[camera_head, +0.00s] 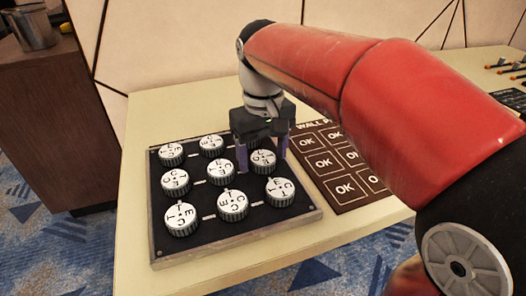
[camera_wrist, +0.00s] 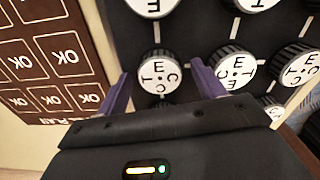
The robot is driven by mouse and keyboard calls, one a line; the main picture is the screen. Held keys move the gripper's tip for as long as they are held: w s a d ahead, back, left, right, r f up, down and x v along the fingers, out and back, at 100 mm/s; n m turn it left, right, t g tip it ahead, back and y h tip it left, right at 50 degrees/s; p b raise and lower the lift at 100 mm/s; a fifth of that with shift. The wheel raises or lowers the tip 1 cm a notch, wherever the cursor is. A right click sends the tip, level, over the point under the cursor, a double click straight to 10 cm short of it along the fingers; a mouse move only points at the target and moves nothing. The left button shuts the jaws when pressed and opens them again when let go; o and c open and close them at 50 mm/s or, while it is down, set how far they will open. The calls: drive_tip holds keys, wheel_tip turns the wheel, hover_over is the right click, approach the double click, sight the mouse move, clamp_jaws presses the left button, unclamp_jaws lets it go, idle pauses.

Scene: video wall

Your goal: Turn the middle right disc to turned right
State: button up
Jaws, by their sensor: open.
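The middle right disc (camera_head: 263,160) is a white-topped round knob with a ribbed dark rim and black letters, on a dark panel (camera_head: 255,222) with several like discs. In the wrist view the disc (camera_wrist: 159,72) lies between my two purple fingers, with its letters E, C and T showing. My gripper (camera_head: 264,165) is open and reaches down over this disc, one finger on each side. In the wrist view my gripper (camera_wrist: 160,74) shows a small gap on both sides of the disc. The gripper body partly hides the disc in the head view.
The front right disc (camera_head: 280,191) and the centre disc (camera_head: 220,172) stand close to my fingers. A brown board with OK squares (camera_head: 328,162) lies right of the panel. The pale table (camera_head: 140,250) has bare room in front. A metal pot (camera_head: 35,28) stands on a wooden cabinet at left.

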sight(263, 158)
drive_tip(key=shift+r, duration=0.1)
wheel_tip(263, 158, up, 8)
drive_tip(key=shift+f, duration=0.2)
drive_tip(key=shift+s, duration=0.1)
idle(0.4)
